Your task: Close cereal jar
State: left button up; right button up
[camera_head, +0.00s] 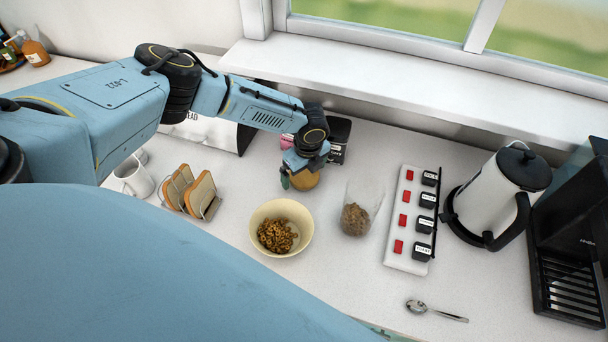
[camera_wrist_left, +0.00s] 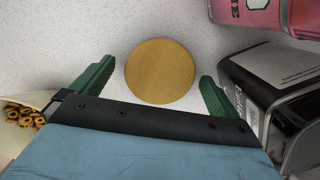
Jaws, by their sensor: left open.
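The cereal jar (camera_head: 357,208) is a clear, open-topped container with brown cereal at its bottom, standing on the counter right of the bowl. A round wooden lid (camera_wrist_left: 160,70) lies flat on the counter; in the head view its edge shows (camera_head: 306,181) under my left gripper, left of and behind the jar. My left gripper (camera_wrist_left: 156,86) is open, with one green finger on each side of the lid and visible gaps between. In the head view the gripper (camera_head: 297,180) points down and hides part of the lid. My right gripper is not in view.
A cream bowl of cereal rings (camera_head: 304,245) stands in front of the lid. A black tin (camera_head: 338,140) and a pink tin (camera_wrist_left: 252,12) stand close behind it.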

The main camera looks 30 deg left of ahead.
aim_at(304, 174)
pick_arm(q)
jog(key=c, duration=1)
notch_tip(304, 174, up, 10)
jog(key=shift+r, duration=0.1)
jog(key=shift+c, duration=0.2)
